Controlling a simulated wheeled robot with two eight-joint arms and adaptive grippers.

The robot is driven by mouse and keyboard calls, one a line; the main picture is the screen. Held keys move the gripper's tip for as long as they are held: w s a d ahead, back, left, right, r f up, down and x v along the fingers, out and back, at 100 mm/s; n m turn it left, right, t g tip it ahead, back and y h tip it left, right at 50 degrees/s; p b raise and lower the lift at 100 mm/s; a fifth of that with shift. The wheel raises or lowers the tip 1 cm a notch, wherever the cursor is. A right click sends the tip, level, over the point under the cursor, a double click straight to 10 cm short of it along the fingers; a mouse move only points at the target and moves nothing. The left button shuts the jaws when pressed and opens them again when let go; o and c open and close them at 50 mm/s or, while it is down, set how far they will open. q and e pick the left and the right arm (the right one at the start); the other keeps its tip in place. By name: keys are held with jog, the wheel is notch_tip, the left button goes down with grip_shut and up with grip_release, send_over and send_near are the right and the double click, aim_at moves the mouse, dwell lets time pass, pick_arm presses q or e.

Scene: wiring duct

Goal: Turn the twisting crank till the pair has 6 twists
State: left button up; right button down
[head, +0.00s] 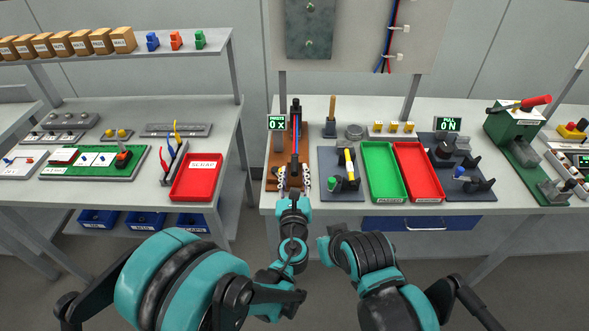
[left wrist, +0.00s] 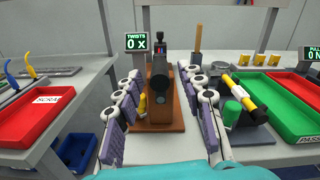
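The twisting jig stands on a brown wooden base (head: 318,128) on the bench, with a long dark body (head: 295,130). Its display (head: 277,122) reads TWISTS 0 X, and also shows in the left wrist view (left wrist: 137,42). In that view the jig's round dark end (left wrist: 159,82) faces me, with a small yellow piece (left wrist: 142,104) low at its left, perhaps the crank handle. My left gripper (head: 293,182) is open in front of the jig. Its purple-padded fingers (left wrist: 160,120) spread either side of the jig's end, holding nothing. My right arm is low at centre right; its fingers cannot be made out.
Right of the jig, a grey fixture (head: 328,160) holds a yellow-and-black tool (head: 349,163). Beyond are a green tray (head: 379,192), a red tray (head: 421,194) and a PULL display (head: 447,124). A red scrap tray (head: 196,178) sits on the left bench, across a gap.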

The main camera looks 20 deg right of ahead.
pick_arm(q)
jog(key=shift+x, duration=1.35)
grip_shut()
